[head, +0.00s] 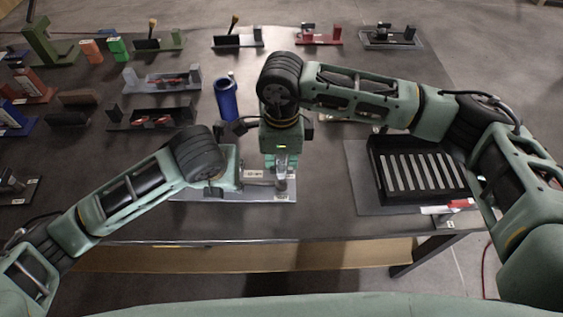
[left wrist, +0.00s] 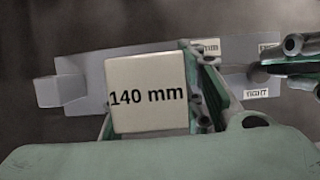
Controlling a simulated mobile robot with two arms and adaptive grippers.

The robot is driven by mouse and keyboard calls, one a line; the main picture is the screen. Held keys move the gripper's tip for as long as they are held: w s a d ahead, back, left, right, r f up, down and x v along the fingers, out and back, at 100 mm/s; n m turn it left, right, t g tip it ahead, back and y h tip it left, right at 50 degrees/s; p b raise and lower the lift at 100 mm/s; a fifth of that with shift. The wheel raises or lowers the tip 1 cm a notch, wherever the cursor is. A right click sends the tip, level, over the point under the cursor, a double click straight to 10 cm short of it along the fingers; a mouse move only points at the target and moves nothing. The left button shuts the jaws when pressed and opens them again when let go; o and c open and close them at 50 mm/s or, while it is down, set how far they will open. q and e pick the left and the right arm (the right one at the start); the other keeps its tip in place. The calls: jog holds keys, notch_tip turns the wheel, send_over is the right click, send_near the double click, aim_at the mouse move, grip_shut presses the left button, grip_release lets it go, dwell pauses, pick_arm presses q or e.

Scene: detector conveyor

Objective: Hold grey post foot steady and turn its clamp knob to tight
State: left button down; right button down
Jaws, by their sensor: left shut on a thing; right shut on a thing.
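The grey post foot stands on a flat grey plate (head: 190,192) near the table's front edge and is mostly hidden by my grippers in the head view. In the left wrist view a pale block face reading "140 mm" (left wrist: 146,93) fills the space between the fingers of my left gripper (head: 246,184), which is shut on the foot from the left. My right gripper (head: 281,171) points down at the plate's right part, shut around the clamp knob, which is largely hidden. The right gripper's fingers (left wrist: 300,62) also show in the left wrist view, beside a "TIGHT" label (left wrist: 257,93).
A blue cylinder (head: 226,98) stands just behind my grippers. A black slotted tray (head: 376,177) lies to the right, with a red-and-white marker-like item (head: 447,207) at its front. Several fixtures and coloured blocks fill the table's back and left.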

jog(key=shift+m, duration=0.4)
jog(key=m, duration=0.3)
jog(key=shift+m, duration=0.4)
jog(key=shift+w+m, duration=0.1)
jog(key=shift+m, duration=1.9)
jog(key=c, duration=1.9)
grip_release()
jog(key=shift+o, duration=0.2)
notch_tip(320, 180, up, 12)
